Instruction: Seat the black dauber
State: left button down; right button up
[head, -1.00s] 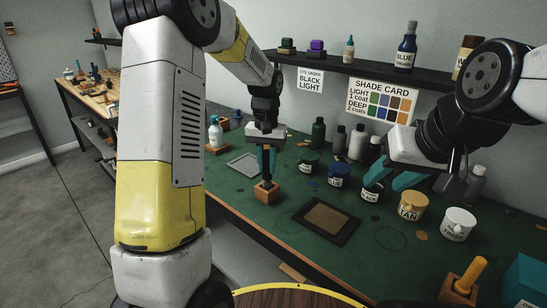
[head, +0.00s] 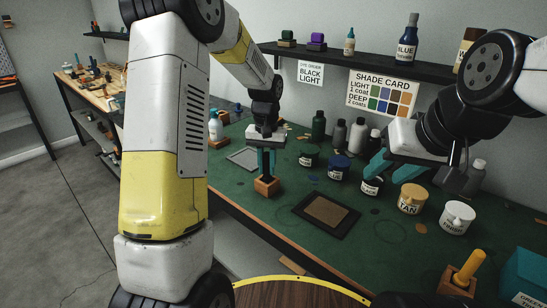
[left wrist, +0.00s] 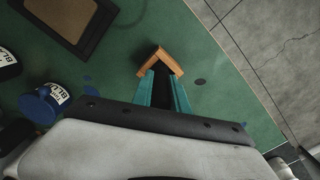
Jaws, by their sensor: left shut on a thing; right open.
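My left gripper (head: 266,165) is shut on the black dauber (head: 266,158), held upright. The dauber's lower end is at the small wooden block stand (head: 267,188) on the green bench; the fingers hide most of it, and I cannot tell how deep it sits. In the left wrist view the dark dauber (left wrist: 162,92) shows between the teal fingers, with the orange-brown block (left wrist: 158,59) just beyond the tips. My right gripper (head: 393,172) is open and empty, above and near the black jar (head: 371,187).
A brown pad in a dark tray (head: 326,214) lies right of the block. Blue (head: 339,169), tan (head: 411,199) and white (head: 457,217) jars stand to the right. A yellow-handled dauber (head: 470,267) stands in its block. A grey frame (head: 242,158) lies behind left.

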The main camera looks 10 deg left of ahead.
aim_at(267, 153)
pick_arm(q)
jog(key=shift+f, duration=0.15)
jog(key=c, duration=1.2)
grip_release()
notch_tip(267, 153, up, 7)
jog(key=shift+r, duration=0.4)
